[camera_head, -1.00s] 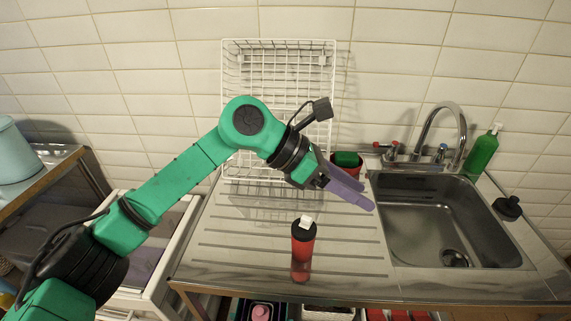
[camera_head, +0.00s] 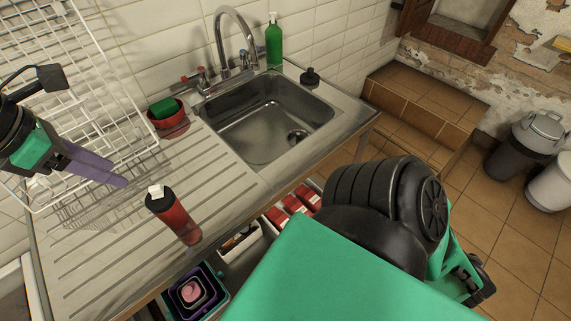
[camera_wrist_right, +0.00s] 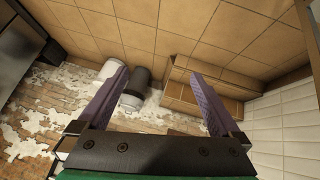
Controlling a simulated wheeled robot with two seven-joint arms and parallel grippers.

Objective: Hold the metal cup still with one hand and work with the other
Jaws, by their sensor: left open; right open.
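I see no metal cup in any current view. A red bottle (camera_head: 177,217) with a black lid and white cap stands on the ribbed steel drainboard (camera_head: 105,255). My left gripper (camera_head: 118,180) is at the left of the head view, in front of the wire rack. Its purple fingers overlap from this angle, and it is open and apart from the bottle. My right gripper (camera_wrist_right: 157,75) is open and empty in the right wrist view, its purple fingers pointing over the tiled floor. My right arm fills the lower right of the head view.
The steel sink (camera_head: 265,120) has a tap (camera_head: 232,30), a green soap bottle (camera_head: 274,45) and a black stopper-like item (camera_head: 310,77) around it. A red bowl (camera_head: 172,125) holds a green sponge (camera_head: 163,107). A white wire rack (camera_head: 110,75) stands behind. Bins (camera_head: 525,145) stand far right.

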